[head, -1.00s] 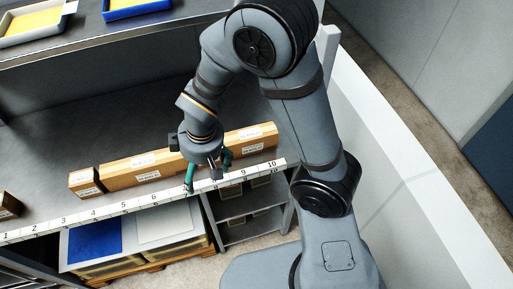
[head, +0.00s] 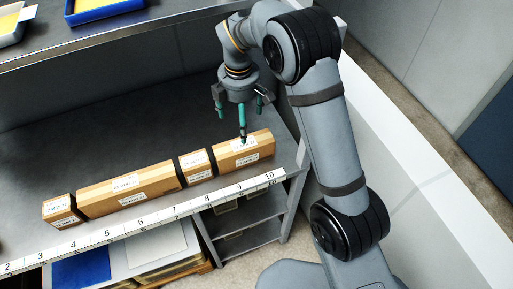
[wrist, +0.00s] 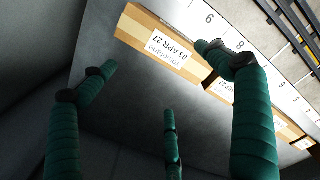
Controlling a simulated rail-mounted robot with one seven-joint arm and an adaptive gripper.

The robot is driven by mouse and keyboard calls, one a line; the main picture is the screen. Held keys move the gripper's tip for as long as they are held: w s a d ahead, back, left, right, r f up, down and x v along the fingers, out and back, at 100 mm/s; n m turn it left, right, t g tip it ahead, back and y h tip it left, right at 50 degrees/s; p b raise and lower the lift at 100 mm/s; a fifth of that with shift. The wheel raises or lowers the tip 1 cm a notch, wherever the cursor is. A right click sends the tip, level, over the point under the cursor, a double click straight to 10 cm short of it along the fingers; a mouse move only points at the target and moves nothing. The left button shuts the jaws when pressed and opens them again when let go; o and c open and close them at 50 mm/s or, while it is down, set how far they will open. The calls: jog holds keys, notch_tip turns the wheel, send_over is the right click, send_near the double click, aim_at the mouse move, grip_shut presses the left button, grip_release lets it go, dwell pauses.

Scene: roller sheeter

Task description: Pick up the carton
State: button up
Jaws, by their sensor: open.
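Several brown cartons with white labels stand in a row on a grey shelf (head: 110,145). The rightmost carton (head: 262,147) is medium length, by marks 8 to 10. Left of it are a short carton (head: 196,167), a long carton (head: 160,179) and another short carton (head: 58,212). The task does not say which one is meant. My gripper (head: 241,122), with teal fingers, is open and empty above and behind the rightmost carton. One finger overlaps that carton in the head view; contact cannot be told. In the wrist view, a labelled carton (wrist: 140,25) lies beyond the fingers (wrist: 160,80).
A numbered white strip (head: 157,223) runs along the shelf's front edge. An upper shelf with a blue tray (head: 100,10) hangs over the back. Lower shelves (head: 245,220) are below right. The shelf surface behind the cartons is clear.

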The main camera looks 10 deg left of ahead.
aim_at(244, 152)
jog(key=shift+s+d+n+g, duration=0.25)
jog(key=shift+s+n, duration=0.35)
jog(key=shift+n, duration=0.6)
jog(key=shift+f, duration=0.35)
jog(key=shift+n, duration=0.3)
notch_tip(244, 152, down, 5)
jog(key=shift+a+r+p, duration=0.1)
jog(key=shift+p, duration=0.35)
jog(key=f, duration=0.1)
jog(key=f+p, duration=0.1)
jog(key=f, duration=0.1)
jog(key=f+p, duration=0.1)
jog(key=f, duration=0.1)
jog(key=shift+w+a, duration=0.2)
jog(key=shift+w, duration=0.1)
jog(key=shift+c, duration=0.8)
jog(key=c, duration=1.4)
